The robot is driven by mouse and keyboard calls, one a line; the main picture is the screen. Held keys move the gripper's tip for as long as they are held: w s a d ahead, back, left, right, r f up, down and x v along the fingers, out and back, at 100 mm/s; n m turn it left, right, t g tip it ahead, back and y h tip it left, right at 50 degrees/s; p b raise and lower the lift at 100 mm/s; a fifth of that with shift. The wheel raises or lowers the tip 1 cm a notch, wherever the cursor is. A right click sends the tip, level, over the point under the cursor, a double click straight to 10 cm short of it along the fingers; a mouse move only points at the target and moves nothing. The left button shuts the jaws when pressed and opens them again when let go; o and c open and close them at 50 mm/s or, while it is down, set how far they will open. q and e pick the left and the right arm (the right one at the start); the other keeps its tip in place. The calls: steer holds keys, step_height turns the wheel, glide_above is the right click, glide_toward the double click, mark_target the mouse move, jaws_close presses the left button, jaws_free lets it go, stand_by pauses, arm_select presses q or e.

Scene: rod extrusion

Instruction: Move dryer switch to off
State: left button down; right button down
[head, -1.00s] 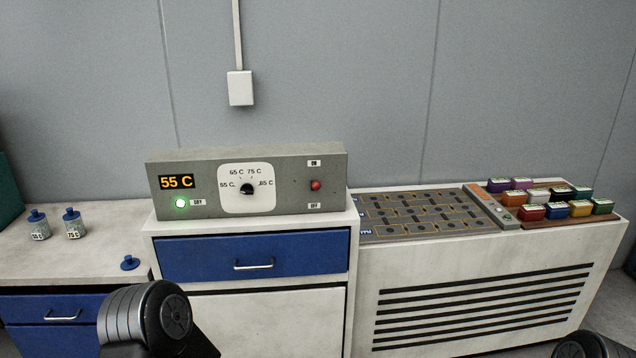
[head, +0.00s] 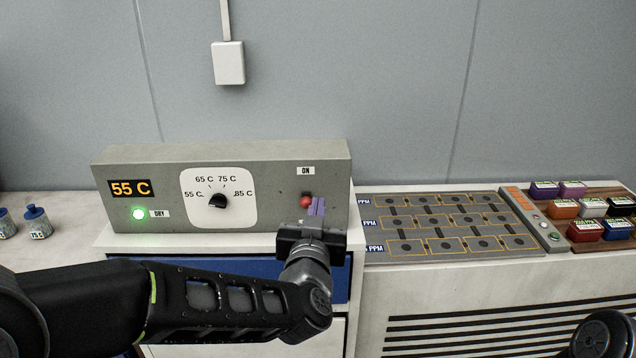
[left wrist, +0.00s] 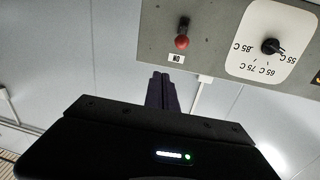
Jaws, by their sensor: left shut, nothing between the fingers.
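The dryer box (head: 270,165) is grey, with a lit 55 C display and a lit green DRY lamp. Its switch (head: 306,201) is a small lever with a red knob on the right of the front face, below the ON label. The OFF label is hidden behind my left gripper. My left gripper (head: 317,206) is shut and empty, its purplish fingertips just right of the red knob; contact cannot be told. The left wrist view, upside down, shows the red knob (left wrist: 182,41) beside the ON label, above the fingertips (left wrist: 162,78). My right gripper is out of view.
The temperature dial (head: 217,201) is left of the switch. A blue drawer (head: 195,268) is below, partly behind my left arm. A grid panel (head: 450,224) and several coloured blocks (head: 585,230) are on the right. Small blue-capped bottles (head: 37,222) stand far left.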

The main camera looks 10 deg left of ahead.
arm_select(q)
steer(key=shift+s+a+r+m+y, duration=0.2)
steer(key=shift+a+r+m+y, duration=0.25)
steer(key=shift+a+y, duration=0.25)
steer(key=shift+a, duration=0.1)
steer(key=p, duration=0.3)
glide_above(306, 202)
steer(key=d, duration=0.1)
steer(key=shift+w, duration=0.7)
steer(key=f, duration=0.1)
steer(key=s+f, duration=0.1)
steer(key=shift+s+a+f, duration=0.15)
steer(key=shift+f, duration=0.15)
steer(key=shift+s+f+p, duration=0.2)
steer(key=shift+f+p, duration=0.1)
steer(key=shift+f, duration=0.25)
